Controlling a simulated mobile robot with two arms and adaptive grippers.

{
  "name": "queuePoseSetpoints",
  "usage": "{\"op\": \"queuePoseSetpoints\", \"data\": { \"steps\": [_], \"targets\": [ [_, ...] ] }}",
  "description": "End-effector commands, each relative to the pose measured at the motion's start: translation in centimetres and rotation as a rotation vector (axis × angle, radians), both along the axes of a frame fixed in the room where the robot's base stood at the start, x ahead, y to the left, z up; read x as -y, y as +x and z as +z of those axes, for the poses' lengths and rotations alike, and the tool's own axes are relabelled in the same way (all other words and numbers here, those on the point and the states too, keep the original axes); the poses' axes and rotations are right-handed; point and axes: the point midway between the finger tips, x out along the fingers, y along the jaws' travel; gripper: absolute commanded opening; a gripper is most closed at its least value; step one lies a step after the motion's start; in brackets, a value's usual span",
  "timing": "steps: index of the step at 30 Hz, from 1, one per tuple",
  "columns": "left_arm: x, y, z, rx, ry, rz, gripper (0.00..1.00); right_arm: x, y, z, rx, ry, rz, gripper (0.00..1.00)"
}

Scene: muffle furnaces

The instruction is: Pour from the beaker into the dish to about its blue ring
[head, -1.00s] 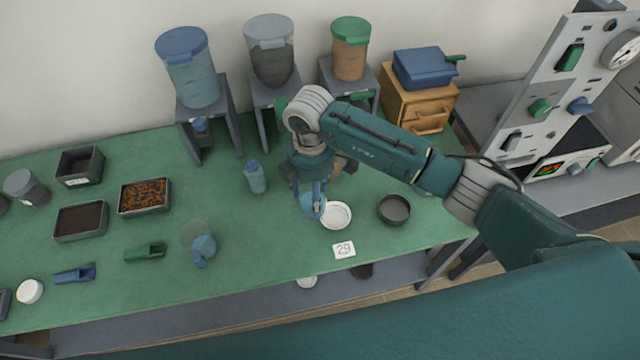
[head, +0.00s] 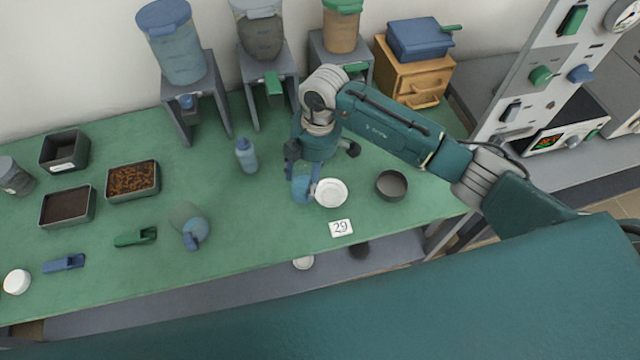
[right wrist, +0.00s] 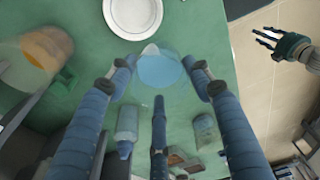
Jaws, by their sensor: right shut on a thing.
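The clear beaker with blue liquid (head: 301,189) is between the fingers of my right gripper (head: 302,186), just left of the white dish. In the right wrist view the fingers close around the beaker (right wrist: 158,72), and its rim points toward the dish. I cannot tell how far it is tilted. The shallow white dish (head: 331,193) stands on the green table and also shows in the right wrist view (right wrist: 132,14). Its blue ring and any liquid in it cannot be made out. My left gripper (right wrist: 264,37) shows at the right wrist view's right edge, fingers spread and empty.
A dark bowl (head: 392,185) stands right of the dish, a "29" card (head: 341,228) in front. A blue bottle (head: 247,156) and a tipped-looking blue vessel (head: 195,232) are to the left. Dispensers on stands (head: 196,100) line the back. The table's front edge is close.

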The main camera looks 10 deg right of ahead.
Motion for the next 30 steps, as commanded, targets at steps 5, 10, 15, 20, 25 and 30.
{"op": "queuePoseSetpoints", "data": {
  "steps": [5,10,15,20,25,30],
  "targets": [
    [-0.43,-0.03,-0.22,0.000,0.005,0.001,0.40,0.31,-0.01,0.26,-0.004,0.113,-0.002,0.00],
    [-0.60,-0.02,-0.18,0.000,0.007,0.004,0.40,0.24,0.01,0.33,-0.004,0.112,-0.001,0.00],
    [-0.61,-0.01,-0.27,0.000,0.007,0.004,0.40,0.29,-0.02,0.23,-0.006,0.119,-0.002,0.00],
    [-0.66,-0.01,-0.91,0.000,0.007,0.004,0.40,0.52,-0.09,-0.06,-0.012,0.220,-0.006,0.00],
    [-0.68,-0.01,-1.02,0.000,0.008,0.004,0.40,0.40,-0.05,0.25,-0.012,0.274,-0.002,0.00],
    [-0.66,-0.01,-0.97,0.000,0.007,0.004,0.40,0.36,-0.07,0.28,-0.012,0.273,-0.001,0.00]
  ]
}}
